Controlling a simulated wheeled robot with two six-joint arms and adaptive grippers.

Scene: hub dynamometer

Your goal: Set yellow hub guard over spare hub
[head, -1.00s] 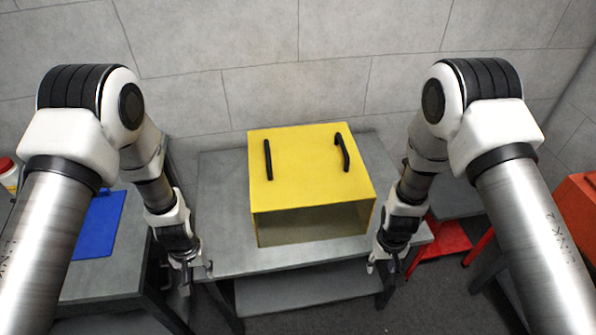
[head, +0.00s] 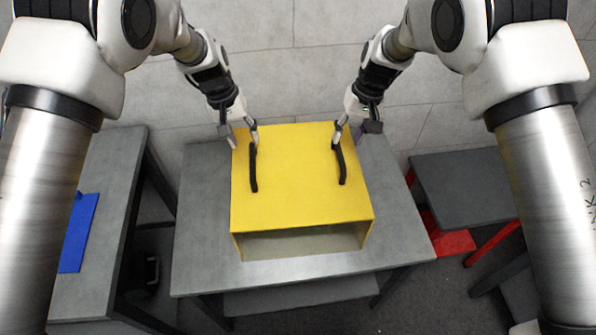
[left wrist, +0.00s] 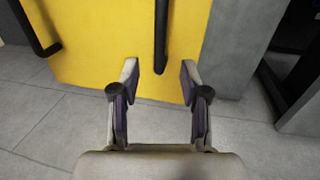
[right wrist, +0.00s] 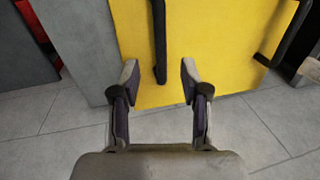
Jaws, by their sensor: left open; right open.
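The yellow hub guard (head: 300,195) is a box with an open front and two black handles on top. It stands on a grey table (head: 205,240). My left gripper (head: 243,138) is open at the far end of the left handle (head: 253,168). In the left wrist view that handle (left wrist: 161,35) lines up with the gap between the fingers. My right gripper (head: 348,138) is open at the far end of the right handle (head: 340,165). In the right wrist view that handle (right wrist: 160,40) lines up with the finger gap, left of centre. I see no spare hub.
A grey bench (head: 108,200) on the left carries a blue sheet (head: 79,235). A dark grey table (head: 465,188) stands at the right, with red parts (head: 450,241) below it. A wall is close behind the yellow guard.

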